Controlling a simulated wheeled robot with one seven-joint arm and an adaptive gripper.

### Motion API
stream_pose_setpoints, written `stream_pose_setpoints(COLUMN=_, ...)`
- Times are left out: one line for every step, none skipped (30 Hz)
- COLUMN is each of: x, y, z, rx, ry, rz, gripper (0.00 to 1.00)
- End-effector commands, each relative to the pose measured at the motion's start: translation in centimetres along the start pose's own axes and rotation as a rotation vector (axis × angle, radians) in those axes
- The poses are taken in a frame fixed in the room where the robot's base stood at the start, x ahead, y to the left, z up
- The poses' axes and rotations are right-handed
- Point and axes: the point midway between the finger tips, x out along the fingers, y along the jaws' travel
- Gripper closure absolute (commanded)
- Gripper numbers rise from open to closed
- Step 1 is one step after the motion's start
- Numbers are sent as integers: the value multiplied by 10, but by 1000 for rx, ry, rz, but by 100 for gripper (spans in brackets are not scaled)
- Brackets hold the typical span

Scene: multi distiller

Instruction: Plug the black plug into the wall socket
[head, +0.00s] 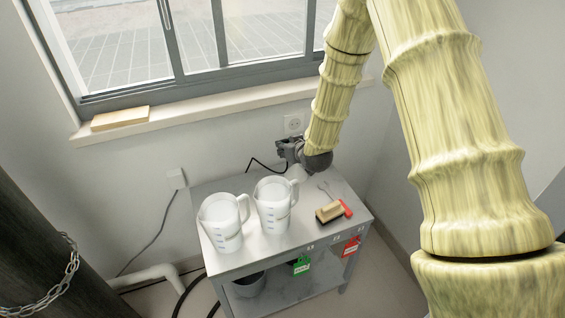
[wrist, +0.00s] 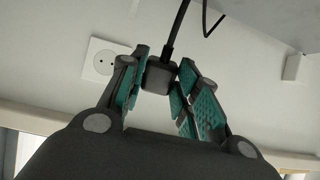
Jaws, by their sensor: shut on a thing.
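My gripper (wrist: 158,85) is shut on the black plug (wrist: 158,75), which sits between the teal finger pads in the wrist view. A black cord runs from the plug. In the head view my gripper (head: 283,150) is above the back of the metal table, close to the wall, and hides the plug. The white wall socket (head: 293,123) is on the wall under the window sill, just above my gripper. In the wrist view the socket (wrist: 103,63) is left of the plug, with its round recess visible and empty. The plug is apart from it.
The metal table (head: 240,262) holds two white measuring jugs (head: 222,222) (head: 272,205), a brush (head: 328,213) and a red-handled tool (head: 346,208). Green (head: 301,265) and red (head: 351,247) tags hang at its front. A white wall box (head: 176,179) with a cable is at left.

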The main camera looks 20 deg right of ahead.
Motion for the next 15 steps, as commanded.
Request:
stream_pose_setpoints(x=9, y=6, z=8, rx=2, ry=39, rz=0, gripper=89)
stream_pose_setpoints(x=11, y=9, z=8, rx=2, ry=64, rz=0, gripper=89)
stream_pose_setpoints(x=14, y=14, z=7, rx=3, ry=96, rz=1, gripper=89)
stream_pose_setpoints(x=17, y=17, z=7, rx=3, ry=119, rz=1, gripper=89)
stream_pose_setpoints(x=19, y=20, z=7, rx=2, ry=141, rz=0, gripper=89)
stream_pose_setpoints(x=21, y=24, z=6, rx=2, ry=171, rz=1, gripper=89)
stream_pose_setpoints(x=23, y=28, z=6, rx=3, ry=194, rz=2, gripper=89)
stream_pose_setpoints(x=25, y=31, z=6, rx=2, ry=215, rz=2, gripper=89)
stream_pose_setpoints(x=27, y=35, z=5, rx=2, ry=243, rz=2, gripper=89)
stream_pose_setpoints(x=29, y=38, z=5, rx=2, ry=264, rz=3, gripper=89)
stream_pose_setpoints(x=30, y=42, z=5, rx=3, ry=283, rz=4, gripper=89)
stream_pose_setpoints(x=32, y=46, z=5, rx=3, ry=309, rz=5, gripper=89)
stream_pose_setpoints(x=33, y=49, z=5, rx=3, ry=328, rz=6, gripper=89)
stream_pose_setpoints(x=34, y=52, z=5, rx=3, ry=346, rz=6, gripper=89)
stream_pose_setpoints(x=35, y=56, z=5, rx=4, ry=370, rz=8, gripper=89)
